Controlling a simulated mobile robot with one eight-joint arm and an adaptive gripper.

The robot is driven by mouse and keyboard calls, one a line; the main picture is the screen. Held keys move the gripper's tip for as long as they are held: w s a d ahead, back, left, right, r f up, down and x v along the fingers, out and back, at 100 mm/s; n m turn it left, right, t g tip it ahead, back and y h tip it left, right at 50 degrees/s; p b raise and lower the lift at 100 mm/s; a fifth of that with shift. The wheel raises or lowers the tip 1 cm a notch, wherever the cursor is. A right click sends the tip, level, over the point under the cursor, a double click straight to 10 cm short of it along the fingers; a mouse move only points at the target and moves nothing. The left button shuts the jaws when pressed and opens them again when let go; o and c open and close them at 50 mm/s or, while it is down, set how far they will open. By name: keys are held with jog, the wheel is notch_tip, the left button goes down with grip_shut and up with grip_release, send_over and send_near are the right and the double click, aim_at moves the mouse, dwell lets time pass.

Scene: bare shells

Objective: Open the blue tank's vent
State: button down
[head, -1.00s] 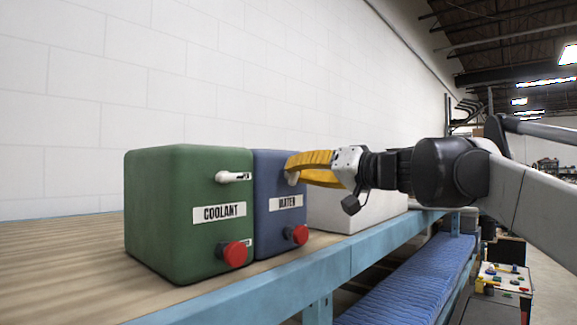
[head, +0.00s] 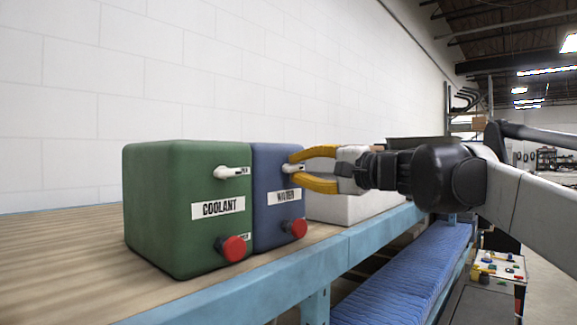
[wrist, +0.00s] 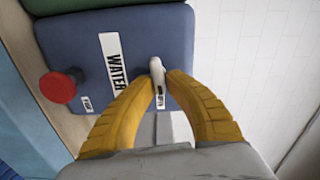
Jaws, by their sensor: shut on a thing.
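The blue tank (head: 277,222), labelled WATER, stands on the bench and also shows in the wrist view (wrist: 78,42). Its white vent lever (head: 291,169) is high on the front face, above the label. In the wrist view the lever (wrist: 157,69) lies between the two yellow fingertips of my gripper (wrist: 155,83). My gripper (head: 296,169) is shut on the lever, one finger above and one below it in the head view. The lever looks roughly sideways, partly hidden by the fingers.
A green COOLANT tank (head: 170,215) stands close on the left, with its own white lever (head: 232,172) and red knob (head: 231,248). The blue tank has a red knob (head: 295,228) low down. A pale block (head: 345,205) is to the right. The wall is behind.

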jog(key=shift+m, duration=0.6)
jog(key=c, duration=1.5)
grip_release()
jog(key=shift+o, duration=0.2)
jog(key=shift+a+f, duration=0.1)
jog(key=shift+a, duration=0.05)
jog(key=v, duration=1.2)
